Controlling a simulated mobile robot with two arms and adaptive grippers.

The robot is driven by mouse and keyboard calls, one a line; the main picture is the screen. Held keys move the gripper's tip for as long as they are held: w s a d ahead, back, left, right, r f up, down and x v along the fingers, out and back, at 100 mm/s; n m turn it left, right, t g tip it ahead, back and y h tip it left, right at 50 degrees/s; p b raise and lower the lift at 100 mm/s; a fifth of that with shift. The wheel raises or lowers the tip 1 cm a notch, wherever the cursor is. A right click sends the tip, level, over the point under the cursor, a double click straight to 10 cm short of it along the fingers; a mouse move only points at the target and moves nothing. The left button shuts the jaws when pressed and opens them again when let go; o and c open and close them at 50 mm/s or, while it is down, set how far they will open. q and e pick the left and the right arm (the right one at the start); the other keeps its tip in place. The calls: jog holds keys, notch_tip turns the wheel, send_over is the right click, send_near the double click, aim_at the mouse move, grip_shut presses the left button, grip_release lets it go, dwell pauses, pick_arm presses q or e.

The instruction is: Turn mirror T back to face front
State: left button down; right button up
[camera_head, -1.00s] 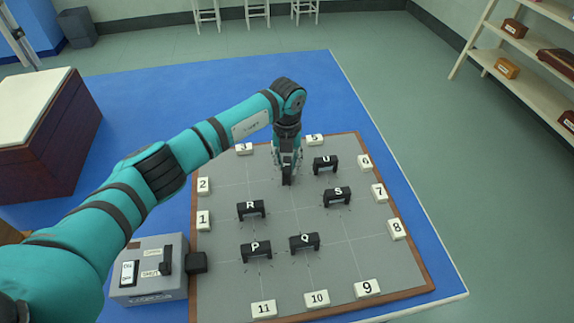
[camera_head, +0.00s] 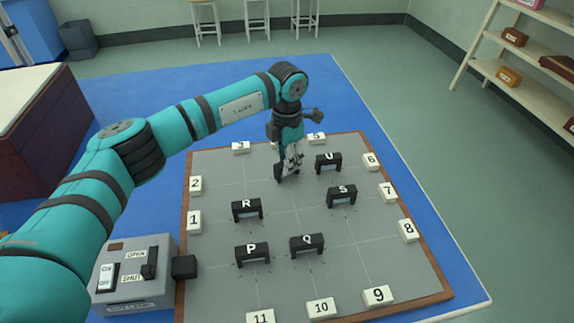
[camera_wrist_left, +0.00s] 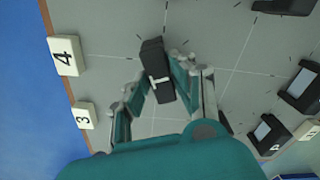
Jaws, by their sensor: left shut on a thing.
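Mirror T (camera_wrist_left: 156,72) is a black block with a white T on top. In the left wrist view it stands between the two fingers of my left gripper (camera_wrist_left: 158,88), which is shut on it. In the head view the gripper (camera_head: 290,166) points down at the back middle of the grey board (camera_head: 215,270). There mirror T (camera_head: 286,178) shows only as a dark piece under the fingers, mostly hidden. In the wrist view the mirror is tilted relative to the board's grid lines. My right gripper is in neither view.
Mirrors U (camera_head: 328,161), S (camera_head: 341,194), R (camera_head: 247,209), Q (camera_head: 306,243) and P (camera_head: 252,254) stand around on the board. White number blocks line its edges. A switch box (camera_head: 135,275) with a black block beside it is at the front left.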

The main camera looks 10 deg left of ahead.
pick_arm(q)
jog(key=shift+m+b, duration=1.05)
jog(key=shift+m, duration=1.25)
jog(key=shift+r, duration=0.1)
jog(key=c, duration=1.1)
grip_release()
notch_tip(320, 180, up, 12)
jog(key=shift+f, duration=0.1)
